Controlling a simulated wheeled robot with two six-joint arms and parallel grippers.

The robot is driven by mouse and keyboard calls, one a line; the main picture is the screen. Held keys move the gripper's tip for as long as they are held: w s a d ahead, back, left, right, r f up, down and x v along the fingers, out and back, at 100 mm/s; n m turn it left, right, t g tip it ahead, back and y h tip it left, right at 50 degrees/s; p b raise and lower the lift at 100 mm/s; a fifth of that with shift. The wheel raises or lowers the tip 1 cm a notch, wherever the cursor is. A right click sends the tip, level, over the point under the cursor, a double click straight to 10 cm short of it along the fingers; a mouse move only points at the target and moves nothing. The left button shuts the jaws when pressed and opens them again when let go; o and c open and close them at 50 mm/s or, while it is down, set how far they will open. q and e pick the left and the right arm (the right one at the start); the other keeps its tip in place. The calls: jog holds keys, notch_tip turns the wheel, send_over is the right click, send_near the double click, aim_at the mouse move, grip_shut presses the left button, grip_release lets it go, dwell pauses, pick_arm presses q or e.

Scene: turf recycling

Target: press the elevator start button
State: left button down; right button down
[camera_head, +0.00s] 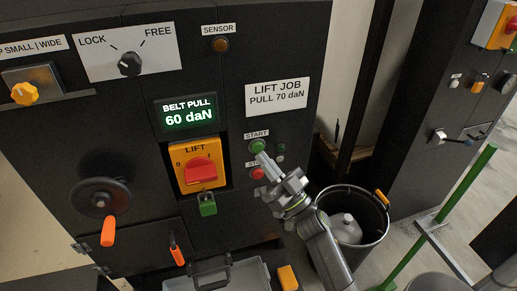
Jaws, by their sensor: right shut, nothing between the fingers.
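The green START button (257,146) sits on the black cabinet front, under its START label. My right gripper (263,157) is shut and empty, with its tips just below and beside the green button; I cannot tell whether they touch it. The red STOP button (258,173) is just below, left of the gripper fingers, its label partly hidden by them. The yellow LIFT switch (197,166) with a red knob is to the left. My left gripper is not in view.
A green display (190,114) reads BELT PULL 60 daN; a sign (277,95) reads LIFT JOB PULL 70 daN. A handwheel (100,197) with an orange handle juts out at left. A black bucket (377,222) holding a pale jug and a grey toolbox (240,274) stand below.

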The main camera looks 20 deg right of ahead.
jog(key=shift+w, duration=0.15)
jog(key=shift+w, duration=0.3)
jog(key=shift+w, duration=0.4)
dwell(0.8)
jog(key=shift+s+r, duration=0.1)
jog(key=shift+s, duration=0.05)
jog(key=shift+s+p, duration=0.6)
jog(key=shift+s, duration=0.15)
jog(key=s+p, duration=0.2)
jog(key=s, duration=0.3)
jog(key=shift+p, duration=0.35)
